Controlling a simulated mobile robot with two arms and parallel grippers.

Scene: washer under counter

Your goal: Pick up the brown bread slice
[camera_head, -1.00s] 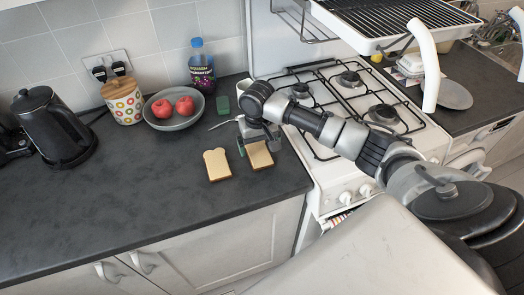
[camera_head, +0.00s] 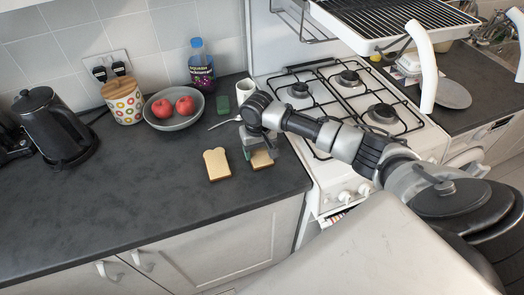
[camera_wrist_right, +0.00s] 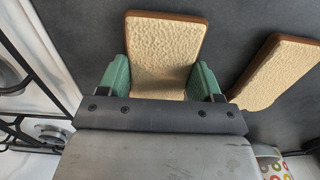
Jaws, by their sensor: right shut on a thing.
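One bread slice (camera_head: 262,160), pale with a brown crust, is at the counter's front right, partly hidden by my right gripper. My right gripper (camera_head: 258,152) is shut on this slice. In the right wrist view its green fingers (camera_wrist_right: 160,80) press on both sides of the slice (camera_wrist_right: 166,40). The slice looks flat and at or very close to the counter; I cannot tell if it is lifted. A second, similar slice (camera_head: 217,164) lies flat just to the left, apart from the gripper; it also shows in the wrist view (camera_wrist_right: 283,72). My left gripper is not in view.
The dark counter (camera_head: 130,215) is clear in front. The gas hob (camera_head: 350,100) is close at right.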

